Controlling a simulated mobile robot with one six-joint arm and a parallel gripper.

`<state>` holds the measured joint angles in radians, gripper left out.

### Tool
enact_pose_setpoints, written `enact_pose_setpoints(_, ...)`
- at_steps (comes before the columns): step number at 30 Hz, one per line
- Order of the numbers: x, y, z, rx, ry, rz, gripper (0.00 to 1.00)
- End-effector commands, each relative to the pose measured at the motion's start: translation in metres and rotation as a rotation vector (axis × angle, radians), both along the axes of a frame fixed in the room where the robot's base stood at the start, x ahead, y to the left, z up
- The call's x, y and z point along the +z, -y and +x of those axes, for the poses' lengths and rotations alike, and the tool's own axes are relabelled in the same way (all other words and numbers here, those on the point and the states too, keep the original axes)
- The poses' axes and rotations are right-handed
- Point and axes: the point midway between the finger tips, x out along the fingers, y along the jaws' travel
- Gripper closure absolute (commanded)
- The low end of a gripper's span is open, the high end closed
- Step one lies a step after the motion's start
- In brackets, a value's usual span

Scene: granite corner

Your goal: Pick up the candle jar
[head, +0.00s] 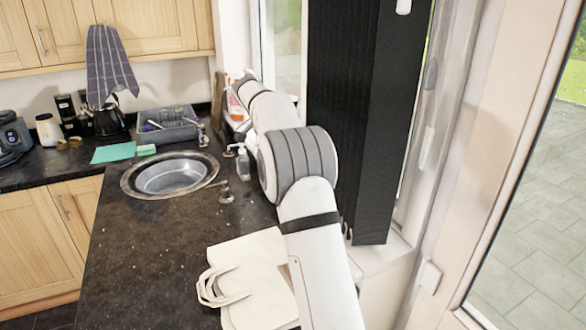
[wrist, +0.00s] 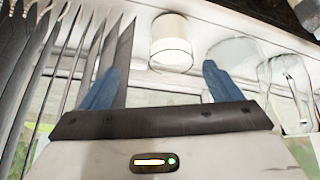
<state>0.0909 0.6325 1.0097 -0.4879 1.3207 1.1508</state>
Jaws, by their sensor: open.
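A white cylindrical jar (wrist: 171,40), which looks like the candle jar, stands on a white sill at the top of the wrist view. My gripper (wrist: 160,68) is open, with its two blue fingers apart and nothing held between them. The jar shows in line with the gap between the fingers, beyond the tips; I cannot tell the exact distance. In the head view my arm reaches to the window corner and hides the gripper, and I cannot make out the jar there.
Clear glass vessels (wrist: 278,85) stand right of the jar, close to the right finger. Dark blind slats (wrist: 40,60) hang close by the left finger. The dark counter (head: 130,240) holds a round sink (head: 168,177), a dish rack (head: 165,128) and a cream bag (head: 258,270).

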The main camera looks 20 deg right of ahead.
Motion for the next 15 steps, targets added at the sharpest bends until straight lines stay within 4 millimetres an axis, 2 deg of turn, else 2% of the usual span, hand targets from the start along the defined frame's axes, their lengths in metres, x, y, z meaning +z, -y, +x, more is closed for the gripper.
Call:
enact_pose_setpoints(1, -0.001, 0.006, 0.011, -0.042, 0.016, -0.011, 0.16)
enact_pose_setpoints(3, -0.002, 0.012, 0.021, -0.091, 0.039, -0.023, 0.16)
enact_pose_setpoints(6, -0.005, 0.018, 0.029, -0.135, 0.058, -0.036, 0.16)
enact_pose_setpoints(11, -0.014, 0.026, 0.034, -0.163, 0.068, -0.041, 0.16)
enact_pose_setpoints(15, -0.034, 0.039, 0.037, -0.163, 0.067, -0.042, 0.16)
